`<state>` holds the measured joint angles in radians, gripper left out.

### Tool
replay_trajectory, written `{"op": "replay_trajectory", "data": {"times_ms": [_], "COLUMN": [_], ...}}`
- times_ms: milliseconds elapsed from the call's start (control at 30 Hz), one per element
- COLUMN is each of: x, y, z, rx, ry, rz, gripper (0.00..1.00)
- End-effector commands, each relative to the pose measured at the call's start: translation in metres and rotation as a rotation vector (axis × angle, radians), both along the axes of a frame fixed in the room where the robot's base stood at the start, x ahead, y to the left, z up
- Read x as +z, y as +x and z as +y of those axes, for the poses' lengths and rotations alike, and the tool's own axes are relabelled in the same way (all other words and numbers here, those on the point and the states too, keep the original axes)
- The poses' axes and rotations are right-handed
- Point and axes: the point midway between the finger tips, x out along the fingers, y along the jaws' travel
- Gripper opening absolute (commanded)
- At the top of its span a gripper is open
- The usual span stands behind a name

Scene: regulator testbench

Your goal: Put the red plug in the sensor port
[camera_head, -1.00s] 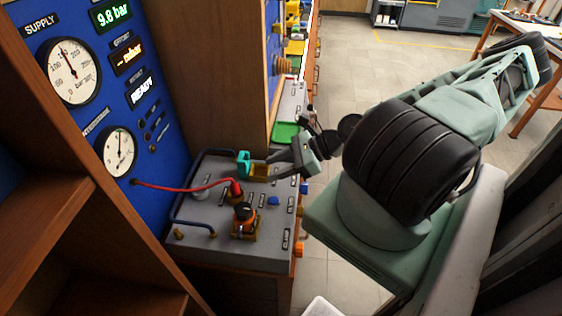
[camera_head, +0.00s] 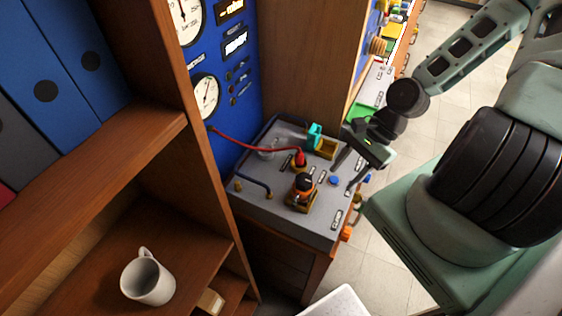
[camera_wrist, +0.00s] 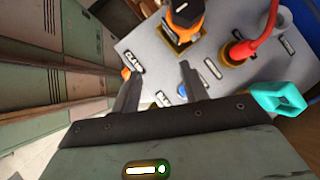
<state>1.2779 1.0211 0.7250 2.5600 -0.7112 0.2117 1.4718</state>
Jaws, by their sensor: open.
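The red plug (camera_head: 299,160) stands in a brass-coloured socket on the grey bench top, and its red cable runs left to the blue panel. It also shows at the upper right of the wrist view (camera_wrist: 238,48). My gripper (camera_head: 343,178) is open and empty, right of the plug and near the bench's right side, above a blue button (camera_head: 335,181). In the wrist view my gripper's fingers (camera_wrist: 158,75) are apart with nothing between them. The port labels are too small to read, so I cannot tell which is the sensor port.
A black-and-orange knob (camera_head: 303,184) stands just in front of the plug. A wooden shelf holds a white mug (camera_head: 148,278).

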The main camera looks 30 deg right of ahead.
Motion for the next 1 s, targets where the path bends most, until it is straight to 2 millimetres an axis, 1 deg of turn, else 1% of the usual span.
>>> {"op": "replay_trajectory", "data": {"times_ms": [33, 100, 367, 567, 767, 867, 1000], "x": [0.003, 0.007, 0.031, 0.058, 0.090, 0.106, 0.131], "y": [-0.001, -0.002, 0.003, 0.011, 0.016, 0.016, 0.010], "z": [0.002, 0.004, 0.017, 0.037, 0.068, 0.087, 0.116], "rx": [0.087, 0.195, 0.588, 0.876, 1.150, 1.284, 1.467], "ry": [-0.042, -0.088, -0.235, -0.320, -0.381, -0.401, -0.415], "rz": [-0.004, -0.009, -0.057, -0.122, -0.213, -0.268, -0.358], "gripper": [0.44, 0.44, 0.44, 0.44, 0.44, 0.44, 0.44]}}
